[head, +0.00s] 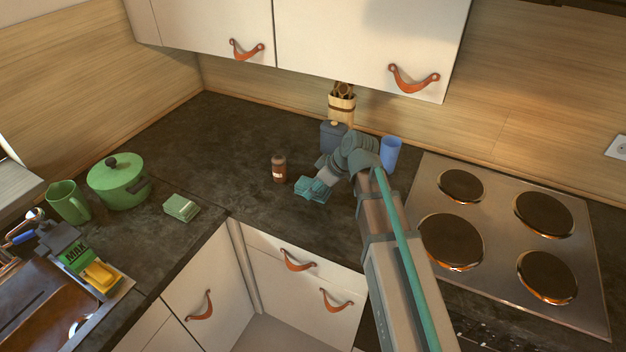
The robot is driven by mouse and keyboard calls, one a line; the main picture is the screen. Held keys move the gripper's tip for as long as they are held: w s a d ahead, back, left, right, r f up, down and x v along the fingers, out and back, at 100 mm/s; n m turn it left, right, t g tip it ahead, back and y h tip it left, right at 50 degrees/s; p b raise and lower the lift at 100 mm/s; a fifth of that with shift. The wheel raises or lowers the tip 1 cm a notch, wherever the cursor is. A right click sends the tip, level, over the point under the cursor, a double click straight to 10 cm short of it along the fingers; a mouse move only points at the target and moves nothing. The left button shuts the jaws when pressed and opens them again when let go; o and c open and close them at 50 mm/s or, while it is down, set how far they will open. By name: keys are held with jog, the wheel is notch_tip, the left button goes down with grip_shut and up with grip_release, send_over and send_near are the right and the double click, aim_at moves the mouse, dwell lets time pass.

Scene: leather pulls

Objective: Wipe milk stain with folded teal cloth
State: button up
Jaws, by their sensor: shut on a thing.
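My gripper (322,178) is over the middle of the dark counter, reaching in from the lower right. It is shut on the folded teal cloth (310,190), which is low at the counter surface. I cannot tell whether the cloth presses flat on it. The fingertips are small and partly merge with the cloth. I cannot make out a milk stain; the arm and cloth hide part of the counter there.
A brown jar (279,168) stands just left of the cloth. A dark canister (332,136), utensil holder (342,107) and blue cup (390,153) stand behind. The hob (500,228) is right. A green pot (119,181), mug (68,202) and pale green block (181,207) are left.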

jog(key=shift+r+p, duration=0.3)
jog(key=shift+r, duration=0.7)
